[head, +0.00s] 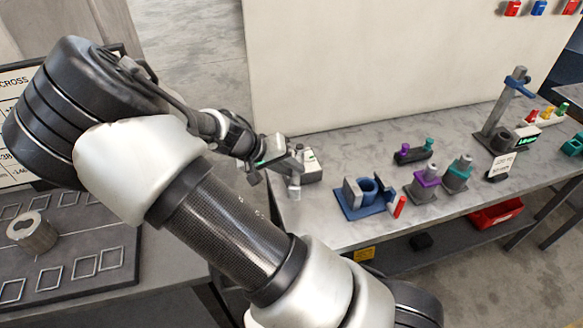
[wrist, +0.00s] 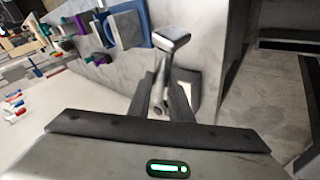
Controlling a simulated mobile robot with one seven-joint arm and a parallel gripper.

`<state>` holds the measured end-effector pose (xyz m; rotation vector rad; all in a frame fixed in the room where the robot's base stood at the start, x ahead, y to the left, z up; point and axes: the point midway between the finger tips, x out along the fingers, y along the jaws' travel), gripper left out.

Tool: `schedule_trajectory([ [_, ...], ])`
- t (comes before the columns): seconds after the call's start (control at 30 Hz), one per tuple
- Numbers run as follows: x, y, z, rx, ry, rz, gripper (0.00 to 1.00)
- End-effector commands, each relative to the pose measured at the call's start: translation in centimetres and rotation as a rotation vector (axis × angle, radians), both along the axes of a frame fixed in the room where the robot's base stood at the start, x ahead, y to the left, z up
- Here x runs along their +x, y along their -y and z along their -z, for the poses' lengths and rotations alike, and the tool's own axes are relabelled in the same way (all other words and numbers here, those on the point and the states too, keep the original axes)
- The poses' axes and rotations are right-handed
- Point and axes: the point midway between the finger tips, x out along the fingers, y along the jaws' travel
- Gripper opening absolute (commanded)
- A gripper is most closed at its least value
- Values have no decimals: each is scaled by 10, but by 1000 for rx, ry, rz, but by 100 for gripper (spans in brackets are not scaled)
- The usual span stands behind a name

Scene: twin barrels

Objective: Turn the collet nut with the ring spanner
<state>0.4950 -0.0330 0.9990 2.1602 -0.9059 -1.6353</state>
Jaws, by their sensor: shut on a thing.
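My gripper (head: 296,176) is above the left end of the workbench in the head view. In the wrist view my gripper (wrist: 163,88) is shut on a grey metal tool (wrist: 172,42) with a flat, block-like end. I cannot tell whether it is the ring spanner; no ring shows on it. To the right on the bench stand two grey barrels, one with a purple collar (head: 427,180) and one with a teal collar (head: 461,165). I cannot tell which part is the collet nut. The tool is apart from both barrels.
A blue holder (head: 367,198) with a red piece (head: 400,207) stands between my gripper and the barrels. A grey block (head: 311,171) is close beside my gripper. A dark rack (head: 412,155) and a tall stand (head: 496,117) are farther right. The bench's front edge (head: 400,228) is near.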

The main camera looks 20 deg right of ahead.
Motion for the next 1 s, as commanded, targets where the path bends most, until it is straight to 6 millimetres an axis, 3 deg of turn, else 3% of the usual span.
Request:
schedule_trajectory([
  [0.6, 0, 1, 4, 0, 0, -3, 0],
  [1.0, -8, 20, 3, 0, 2, -153, 0],
])
